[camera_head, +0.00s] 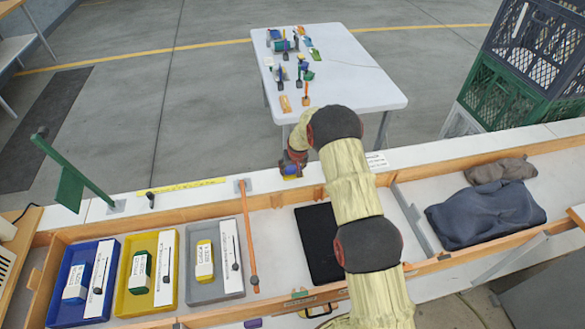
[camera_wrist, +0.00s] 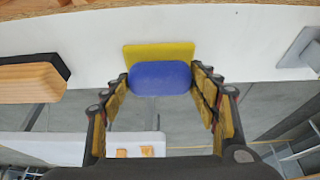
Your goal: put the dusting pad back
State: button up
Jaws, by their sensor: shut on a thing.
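The dusting pad appears to be the blue block with a yellow layer (camera_wrist: 160,78) in the wrist view. My gripper (camera_wrist: 157,82) is shut on it, with one finger against each short side of the blue part. In the head view my gripper (camera_head: 292,164) is above the back edge of the white counter, and a blue and yellow bit of the pad (camera_head: 291,170) shows at its tip. The wrist view shows the white counter strip behind the pad. I cannot tell whether the pad touches the counter.
Blue (camera_head: 54,308), yellow (camera_head: 124,303) and grey (camera_head: 191,292) trays sit at left in the wooden-railed bench. An orange rod (camera_head: 248,240), black mat (camera_head: 312,245) and dark cloth (camera_head: 485,215) lie rightward. A white table (camera_head: 350,80) with several tools stands behind. A green post (camera_head: 75,170) rises at left.

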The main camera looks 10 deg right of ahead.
jog(key=o, duration=0.7)
jog(key=shift+f, duration=0.1)
jog(key=o, duration=0.5)
